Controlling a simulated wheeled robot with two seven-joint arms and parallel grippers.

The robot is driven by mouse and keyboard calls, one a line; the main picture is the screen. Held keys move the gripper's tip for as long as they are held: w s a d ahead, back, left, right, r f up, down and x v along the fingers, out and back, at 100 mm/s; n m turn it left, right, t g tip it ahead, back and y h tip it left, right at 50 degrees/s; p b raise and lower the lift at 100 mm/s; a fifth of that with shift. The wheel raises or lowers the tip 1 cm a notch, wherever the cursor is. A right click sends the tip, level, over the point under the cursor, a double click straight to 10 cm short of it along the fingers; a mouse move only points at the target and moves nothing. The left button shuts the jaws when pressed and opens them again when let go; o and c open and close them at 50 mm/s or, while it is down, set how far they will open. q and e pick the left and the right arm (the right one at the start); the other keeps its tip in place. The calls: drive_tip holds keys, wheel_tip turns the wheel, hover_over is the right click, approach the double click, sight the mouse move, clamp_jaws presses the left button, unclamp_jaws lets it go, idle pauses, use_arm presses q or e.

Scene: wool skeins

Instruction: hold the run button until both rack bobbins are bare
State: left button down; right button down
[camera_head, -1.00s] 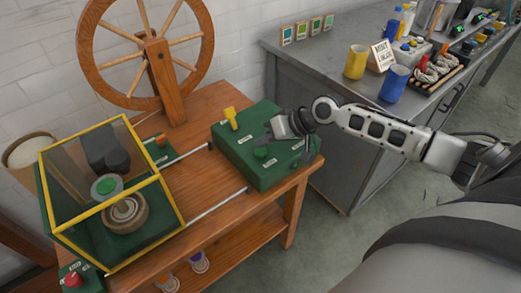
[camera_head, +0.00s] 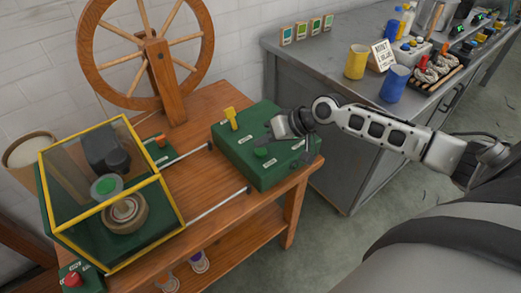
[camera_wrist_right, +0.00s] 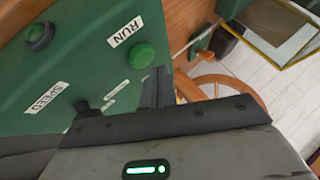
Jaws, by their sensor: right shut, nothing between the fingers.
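A green control box (camera_head: 225,150) sits on the right end of the wooden table. The green button (camera_head: 261,152) on its top also shows beside the RUN label in the right wrist view (camera_wrist_right: 141,55). My right gripper (camera_head: 268,136) is shut and empty, low over the box near that button; I cannot tell whether it touches. In the right wrist view its dark fingers (camera_wrist_right: 158,88) lie beside the button. Two bobbins show below the tabletop, a left one (camera_head: 170,284) and a right one (camera_head: 199,262) with purple on it. The tabletop partly hides them. My left gripper is not in view.
A yellow-framed guard (camera_head: 165,195) at the left encloses a wound spool (camera_head: 124,213). A red button box (camera_head: 73,280) is at its front corner. A yellow lever (camera_head: 231,117) stands on the control box. A spinning wheel (camera_head: 160,60) stands behind. A grey counter (camera_head: 320,65) holds cups.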

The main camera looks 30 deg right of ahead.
drive_tip(key=shift+f, duration=0.2)
drive_tip(key=shift+f, duration=0.25)
